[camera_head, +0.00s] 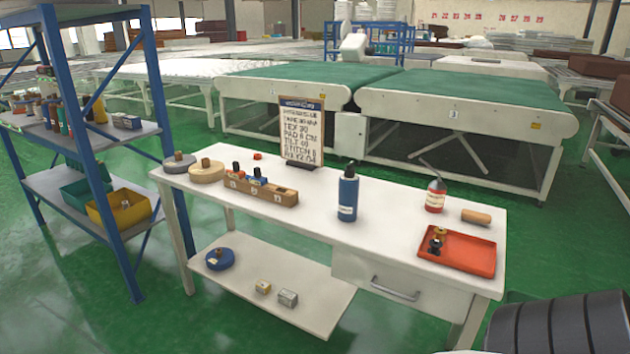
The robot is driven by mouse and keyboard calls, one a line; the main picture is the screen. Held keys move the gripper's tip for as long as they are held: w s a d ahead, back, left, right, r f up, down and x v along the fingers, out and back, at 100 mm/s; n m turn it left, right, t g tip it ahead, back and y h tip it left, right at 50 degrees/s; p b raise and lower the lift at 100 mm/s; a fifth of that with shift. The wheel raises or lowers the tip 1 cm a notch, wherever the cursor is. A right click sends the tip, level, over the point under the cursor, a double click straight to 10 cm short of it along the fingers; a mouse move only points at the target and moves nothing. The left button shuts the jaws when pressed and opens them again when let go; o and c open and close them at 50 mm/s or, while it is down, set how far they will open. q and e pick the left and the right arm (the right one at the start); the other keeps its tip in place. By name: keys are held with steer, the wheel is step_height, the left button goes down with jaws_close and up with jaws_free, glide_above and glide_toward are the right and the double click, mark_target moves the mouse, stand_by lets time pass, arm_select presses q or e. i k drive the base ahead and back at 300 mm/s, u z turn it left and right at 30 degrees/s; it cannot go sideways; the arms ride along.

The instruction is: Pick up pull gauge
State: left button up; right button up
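I cannot tell for sure which object is the pull gauge. A red tray (477,258) on the right of the white worktable (290,222) holds small black and brass-coloured items (437,240). A wooden block (255,193) on the left of the table holds several small tools with blue, black and red tops. Two round discs with brown knobs, one grey (179,166) and one tan (206,174), lie at the table's left end.
A blue bottle (348,195), a red bottle (436,195) and a sign board (302,130) stand on the table. Its lower shelf (315,285) holds a blue disc (220,259) and two small boxes. A blue rack (62,90) stands left. Green floor is open in front.

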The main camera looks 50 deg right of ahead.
mark_target(348, 188)
steer(key=z, duration=0.65)
steer(key=i, duration=1.55)
steer(key=z, duration=1.75)
steer(key=i, duration=0.55)
steer(key=z, duration=0.4)
steer(key=k, duration=0.5)
